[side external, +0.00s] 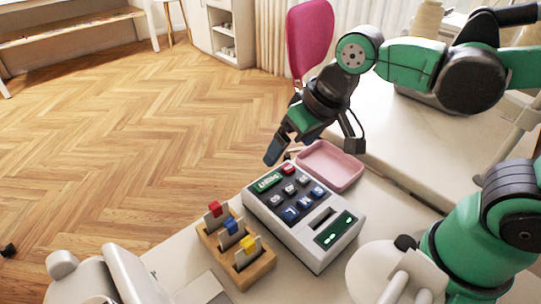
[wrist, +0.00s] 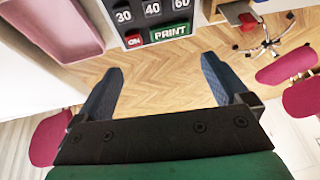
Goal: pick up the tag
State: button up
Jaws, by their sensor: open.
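I cannot make out a loose tag for certain in either view. A white device (side external: 300,215) with dark number keys, a green PRINT key (side external: 267,182) and a red key stands on the table; its near end has a dark slot and a green panel. The PRINT key also shows at the top of the wrist view (wrist: 168,32). Several cards with red, blue and yellow tops stand in a wooden holder (side external: 251,278) to its left. My gripper (side external: 314,148) is open and empty, above the device's far end; its fingers are spread in the wrist view (wrist: 162,68).
A pink tray (side external: 345,181) lies beside the device's far right and shows at upper left in the wrist view (wrist: 58,30). A pink chair (side external: 310,40) stands beyond the table. A white rounded object (side external: 375,268) is near my arm. The wooden floor (side external: 120,130) is open at left.

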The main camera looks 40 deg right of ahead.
aim_at(247, 242)
jog(key=s+a+f+g, duration=0.1)
jog(key=a, duration=0.3)
jog(key=s+a+f+g, duration=0.1)
jog(key=a+g, duration=0.1)
jog(key=a, duration=0.2)
jog(key=s+a+f+g+h, duration=0.1)
jog(key=s+a, duration=0.1)
jog(key=a, duration=0.2)
jog(key=shift+s+a+f, duration=0.1)
jog(key=shift+a+f, duration=0.05)
jog(key=shift+f, duration=0.2)
jog(key=shift+s+a+f+g, duration=0.15)
jog(key=shift+a+f+g, duration=0.05)
jog(key=shift+g, duration=0.1)
jog(key=shift+f, duration=2.7)
jog(key=c, duration=1.3)
